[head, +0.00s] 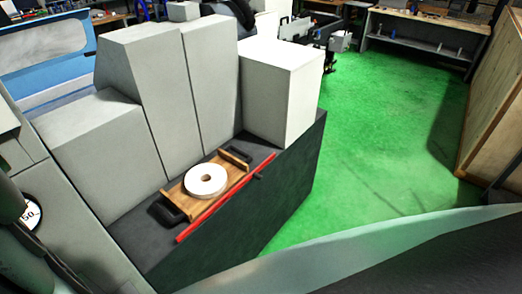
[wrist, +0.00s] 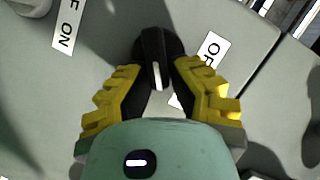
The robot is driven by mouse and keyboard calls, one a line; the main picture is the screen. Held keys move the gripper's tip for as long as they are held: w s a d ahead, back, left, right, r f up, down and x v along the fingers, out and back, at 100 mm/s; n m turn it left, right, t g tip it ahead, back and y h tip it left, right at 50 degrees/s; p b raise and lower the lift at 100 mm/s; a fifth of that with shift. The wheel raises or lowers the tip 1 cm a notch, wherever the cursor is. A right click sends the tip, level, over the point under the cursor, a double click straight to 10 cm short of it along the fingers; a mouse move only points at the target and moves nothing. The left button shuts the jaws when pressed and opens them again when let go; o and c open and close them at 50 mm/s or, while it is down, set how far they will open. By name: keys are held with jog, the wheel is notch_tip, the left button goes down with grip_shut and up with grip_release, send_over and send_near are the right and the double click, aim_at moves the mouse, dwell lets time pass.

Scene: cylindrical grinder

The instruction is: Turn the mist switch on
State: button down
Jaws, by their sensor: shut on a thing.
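In the wrist view a round black rotary switch (wrist: 153,45) with a white pointer line sits on a light grey panel (wrist: 110,20). My gripper (wrist: 158,75), with yellow ridged fingers, is shut on this switch, one finger on each side. The pointer runs nearly straight up and down in the picture. A white label (wrist: 211,50) to its right is partly hidden by a finger, with only "OF" readable. Whether this is the mist switch cannot be read. The head view does not show the gripper or the switch.
Another white label (wrist: 67,25) reading "ON" lies left in the wrist view, near a grey round part (wrist: 30,6). In the head view, a wooden tray (head: 240,180) with a white wheel (head: 205,180) and a red bar (head: 225,200) lie on a dark ledge. Green floor (head: 380,130) is open at right.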

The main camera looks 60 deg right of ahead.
jog(key=shift+s+a+f+b, duration=0.2)
jog(key=shift+f+b, duration=0.3)
jog(key=shift+f, duration=0.05)
jog(key=shift+a+r+m+y, duration=0.15)
jog(key=shift+m+y, duration=0.15)
jog(key=shift+y, duration=0.1)
jog(key=c, duration=1.1)
grip_release()
jog(key=shift+o, duration=0.8)
jog(key=shift+r, duration=0.15)
jog(key=shift+d, duration=0.2)
jog(key=v, duration=0.7)
jog(key=shift+s, duration=0.25)
jog(key=shift+a, duration=0.1)
